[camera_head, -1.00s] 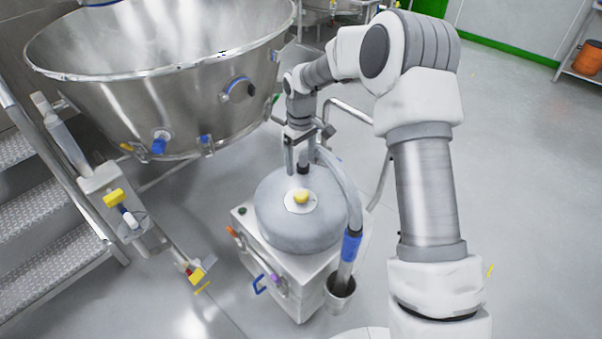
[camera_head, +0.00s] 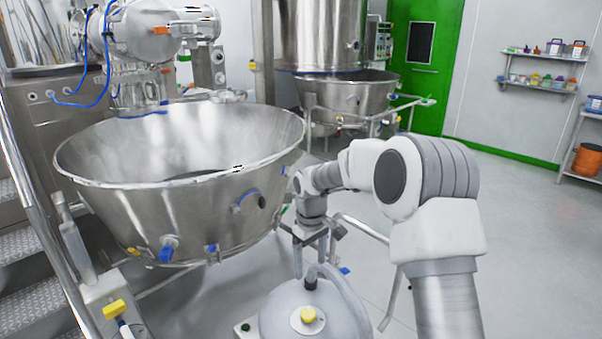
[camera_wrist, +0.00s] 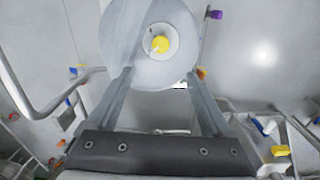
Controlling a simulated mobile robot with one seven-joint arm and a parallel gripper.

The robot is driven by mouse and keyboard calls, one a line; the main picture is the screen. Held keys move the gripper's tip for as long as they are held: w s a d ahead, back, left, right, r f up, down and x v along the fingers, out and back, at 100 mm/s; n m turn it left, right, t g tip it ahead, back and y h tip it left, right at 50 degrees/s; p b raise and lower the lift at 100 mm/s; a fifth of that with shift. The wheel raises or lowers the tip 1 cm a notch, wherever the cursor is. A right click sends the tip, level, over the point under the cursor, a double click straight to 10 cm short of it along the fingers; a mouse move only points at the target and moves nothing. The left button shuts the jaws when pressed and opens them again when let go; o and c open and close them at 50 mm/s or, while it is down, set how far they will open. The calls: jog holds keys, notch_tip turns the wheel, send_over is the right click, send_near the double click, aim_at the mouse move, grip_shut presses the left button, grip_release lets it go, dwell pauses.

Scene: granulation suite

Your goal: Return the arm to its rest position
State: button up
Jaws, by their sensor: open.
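My arm reaches forward and bends down in the head view, with its large white and grey elbow at the right. I cannot tell whether a fingertip touches the drum.
A large steel bowl (camera_head: 150,205) stands close at the left of my gripper. Metal steps (camera_head: 25,260) and a handrail are at the far left. A second steel vessel (camera_head: 350,95) stands behind. Open floor (camera_head: 520,240) lies to the right, with shelves (camera_head: 540,85) at the back wall.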

jog(key=s+d+r+m+t+p, duration=0.1)
jog(key=s+d+r+p, duration=0.1)
jog(key=s+r, duration=0.45)
jog(key=s+d+r+m+t+p, duration=0.1)
jog(key=s+d+r, duration=0.15)
jog(key=r, duration=0.65)
jog(key=s+d+r+m+p, duration=0.1)
jog(key=s+d+r+p, duration=0.1)
jog(key=s+r, duration=0.4)
jog(key=s+d+r+m+t+p, duration=0.1)
jog(key=s+r, duration=0.3)
jog(key=s, duration=0.4)
jog(key=s+d+r+m+t+p, duration=0.2)
jog(key=s+d+r+m+p, duration=0.1)
jog(key=s, duration=0.6)
jog(key=shift+s+d+r+m+p, duration=0.15)
jog(key=shift+d+r+m+p, duration=0.05)
jog(key=shift+r+m+p, duration=0.45)
